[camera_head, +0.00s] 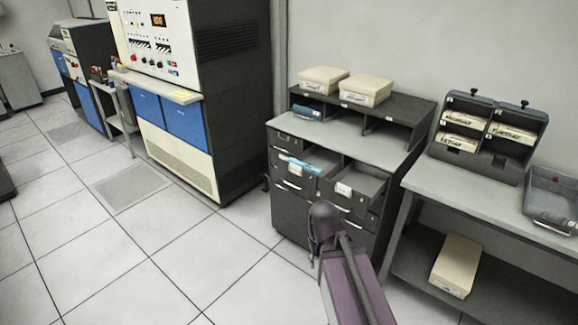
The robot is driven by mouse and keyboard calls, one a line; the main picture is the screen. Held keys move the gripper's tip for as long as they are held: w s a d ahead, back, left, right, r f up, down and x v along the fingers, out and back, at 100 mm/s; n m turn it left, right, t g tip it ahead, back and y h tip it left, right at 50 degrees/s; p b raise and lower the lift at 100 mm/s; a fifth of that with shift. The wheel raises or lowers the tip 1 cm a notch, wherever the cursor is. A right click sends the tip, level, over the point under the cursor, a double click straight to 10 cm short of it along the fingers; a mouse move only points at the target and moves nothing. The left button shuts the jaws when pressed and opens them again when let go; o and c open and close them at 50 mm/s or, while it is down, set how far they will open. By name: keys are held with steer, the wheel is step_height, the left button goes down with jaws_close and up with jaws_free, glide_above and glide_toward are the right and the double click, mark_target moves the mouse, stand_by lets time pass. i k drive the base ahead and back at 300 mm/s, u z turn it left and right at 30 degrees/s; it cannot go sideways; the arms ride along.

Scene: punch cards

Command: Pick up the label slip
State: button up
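I cannot tell for sure which thing is the label slip. A small white slip-like piece (343,189) shows at the front of the open right drawer (368,183) of the dark cabinet. Another small white piece (295,170) shows at the front of the left drawer, near a light blue strip (305,165) on that drawer. My purple arm (343,285) rises from the bottom of the view, and its dark rounded joint stands in front of the cabinet. My gripper's fingers do not show.
The cabinet top (350,140) bears a dark shelf unit with two cream boxes (366,89) on it. A grey table (470,193) at the right holds a dark card rack (490,135) and a grey tray (552,199). The tiled floor at the left is clear.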

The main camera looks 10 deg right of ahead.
mark_target(296, 169)
steer(key=i, duration=0.4)
steer(key=z, duration=0.05)
steer(key=k, duration=1.3)
steer(key=z, duration=0.5)
steer(key=i, duration=1.55)
steer(key=u, duration=0.25)
